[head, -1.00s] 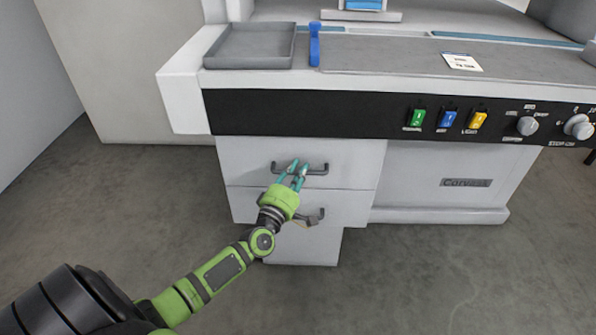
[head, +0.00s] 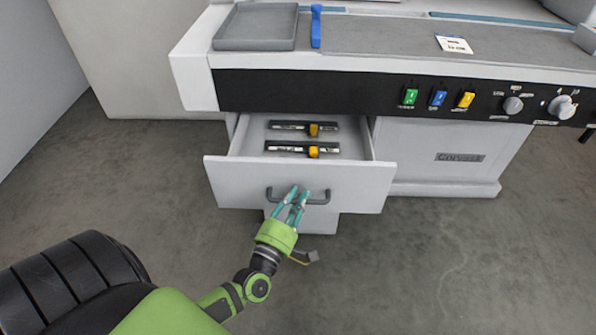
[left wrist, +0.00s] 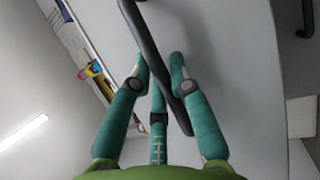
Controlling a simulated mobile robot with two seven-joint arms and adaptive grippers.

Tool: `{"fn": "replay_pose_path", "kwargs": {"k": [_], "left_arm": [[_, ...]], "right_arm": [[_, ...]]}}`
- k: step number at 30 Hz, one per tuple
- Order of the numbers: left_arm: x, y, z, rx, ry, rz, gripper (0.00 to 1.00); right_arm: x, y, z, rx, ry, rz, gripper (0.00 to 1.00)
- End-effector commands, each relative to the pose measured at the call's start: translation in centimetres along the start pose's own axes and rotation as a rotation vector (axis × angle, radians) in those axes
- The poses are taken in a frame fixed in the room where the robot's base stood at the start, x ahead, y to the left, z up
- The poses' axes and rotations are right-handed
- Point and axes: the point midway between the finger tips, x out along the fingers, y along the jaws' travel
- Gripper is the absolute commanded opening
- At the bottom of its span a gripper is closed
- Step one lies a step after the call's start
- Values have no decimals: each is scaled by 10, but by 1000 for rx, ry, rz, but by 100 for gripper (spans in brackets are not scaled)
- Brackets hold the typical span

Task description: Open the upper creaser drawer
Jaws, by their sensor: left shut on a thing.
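The upper creaser drawer (head: 235,180) is pulled out from the white cabinet under the machine, and its inside shows. Its dark bar handle (head: 318,199) is on the front panel. My left gripper (head: 295,192) is shut on this handle, with its teal fingers around the bar. In the left wrist view the handle (left wrist: 143,45) runs between the fingers of the gripper (left wrist: 160,75). The lower drawer is mostly hidden below the upper one. My right gripper is not in view.
Two dark bars with yellow parts (head: 313,151) lie in the drawer. Above is the black control panel (head: 300,95) with coloured switches and knobs. A grey tray (head: 256,25) and blue lever (head: 316,28) are on top. The grey floor (head: 430,270) in front is clear.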

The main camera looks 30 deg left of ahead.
Motion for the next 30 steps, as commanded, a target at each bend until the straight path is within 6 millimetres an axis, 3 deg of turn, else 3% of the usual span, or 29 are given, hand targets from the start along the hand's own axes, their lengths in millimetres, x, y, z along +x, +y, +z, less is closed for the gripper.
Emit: {"fn": "replay_pose_path", "kwargs": {"k": [6,15,21,30], "left_arm": [[-58,13,24,-1,-1,-6,0],[-122,25,50,0,-1,-4,0],[-149,30,62,1,-1,-2,0],[-164,33,68,1,0,1,0]], "right_arm": [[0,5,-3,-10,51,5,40],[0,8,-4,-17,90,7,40],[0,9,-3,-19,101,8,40],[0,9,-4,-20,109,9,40]]}}
